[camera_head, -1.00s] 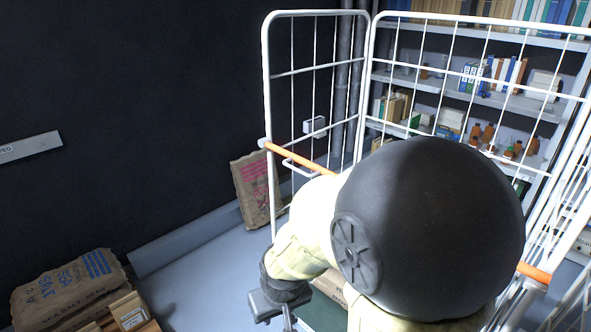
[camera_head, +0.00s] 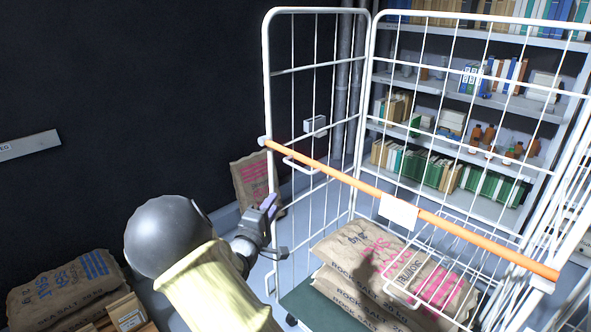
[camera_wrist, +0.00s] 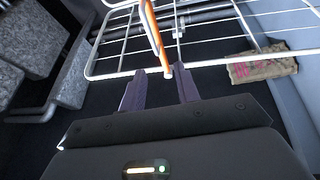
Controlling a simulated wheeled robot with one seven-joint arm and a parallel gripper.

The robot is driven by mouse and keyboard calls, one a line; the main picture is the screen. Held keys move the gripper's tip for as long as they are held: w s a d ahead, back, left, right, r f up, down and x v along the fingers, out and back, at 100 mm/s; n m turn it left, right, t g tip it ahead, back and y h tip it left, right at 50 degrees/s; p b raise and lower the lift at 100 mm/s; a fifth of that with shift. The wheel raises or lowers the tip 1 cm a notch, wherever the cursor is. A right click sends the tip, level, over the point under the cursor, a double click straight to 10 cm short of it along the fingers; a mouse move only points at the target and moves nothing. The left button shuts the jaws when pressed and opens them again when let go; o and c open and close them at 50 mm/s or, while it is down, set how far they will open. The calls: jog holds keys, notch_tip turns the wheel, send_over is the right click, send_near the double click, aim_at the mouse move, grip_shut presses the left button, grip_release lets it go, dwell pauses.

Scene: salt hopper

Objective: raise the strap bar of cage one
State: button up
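The orange strap bar (camera_head: 345,180) lies across the front of the white wire cage (camera_head: 266,75), from its left post to its right post, with a white tag (camera_head: 398,212) near its middle. My gripper (camera_head: 268,203) is at the cage's left post, below the bar's left end. In the wrist view, my gripper (camera_wrist: 160,76) is open, with its two dark fingers apart and nothing held. The orange bar (camera_wrist: 151,28) shows beyond the fingertips, its near end lined up between them. I cannot tell how far off it is.
Rock salt sacks (camera_head: 365,262) lie in the cage. Another sack (camera_head: 250,180) leans on the dark wall behind, and a sea salt sack (camera_head: 65,285) lies at lower left. A shelf (camera_head: 455,100) with books and bottles stands behind the cage. Some floor is clear at left.

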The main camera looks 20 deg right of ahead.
aim_at(296, 167)
jog(key=shift+s+r+h, duration=0.1)
jog(key=shift+r+h, duration=0.3)
jog(key=shift+r, duration=0.05)
jog(key=p+x, duration=0.3)
jog(key=x, duration=1.4)
jog(key=shift+d, duration=0.15)
jog(key=shift+r, duration=0.1)
grip_shut()
